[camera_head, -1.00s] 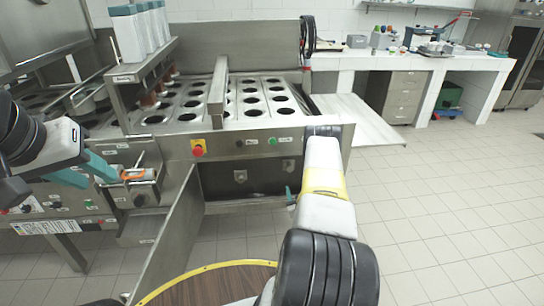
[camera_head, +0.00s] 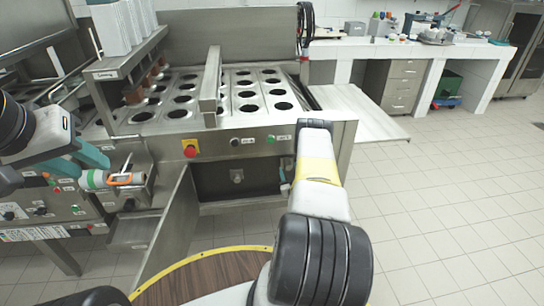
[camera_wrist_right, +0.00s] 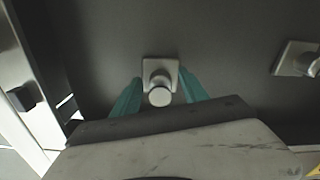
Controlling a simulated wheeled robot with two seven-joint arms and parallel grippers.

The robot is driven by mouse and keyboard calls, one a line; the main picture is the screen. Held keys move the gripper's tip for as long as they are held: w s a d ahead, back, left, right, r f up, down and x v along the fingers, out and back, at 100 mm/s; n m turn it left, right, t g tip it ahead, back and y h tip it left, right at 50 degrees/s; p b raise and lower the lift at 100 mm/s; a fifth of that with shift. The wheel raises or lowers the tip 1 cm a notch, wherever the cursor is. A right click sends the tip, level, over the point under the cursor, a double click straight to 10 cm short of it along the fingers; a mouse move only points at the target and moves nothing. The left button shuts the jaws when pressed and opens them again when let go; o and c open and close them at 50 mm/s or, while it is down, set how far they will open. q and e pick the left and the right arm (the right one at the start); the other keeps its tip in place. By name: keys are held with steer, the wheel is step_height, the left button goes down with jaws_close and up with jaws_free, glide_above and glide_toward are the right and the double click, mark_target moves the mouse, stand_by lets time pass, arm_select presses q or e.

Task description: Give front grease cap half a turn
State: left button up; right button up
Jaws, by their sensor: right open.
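In the right wrist view a grease cap, a round metal knob (camera_wrist_right: 159,92) on a square plate, stands between the two teal fingers of my right gripper (camera_wrist_right: 160,93). The fingers are open, one on each side; whether they touch it I cannot tell. A second cap (camera_wrist_right: 299,60) on its own plate is at the right edge. In the head view one cap (camera_head: 237,175) shows inside the machine's recess, and my right arm hides much of the right side. My left gripper (camera_head: 93,157) is at the left, just above a white-green cylinder with an orange clip (camera_head: 118,179); its grip is unclear.
The steel filler machine (camera_head: 225,138) has a red button (camera_head: 190,148) and cup holes on top. An open door panel (camera_head: 165,235) stands left of the recess. Floor at the right is clear.

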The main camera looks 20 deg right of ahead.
steer(key=shift+w+d, duration=0.1)
steer(key=shift+w, duration=0.25)
jaws_close()
steer(key=shift+m, duration=0.3)
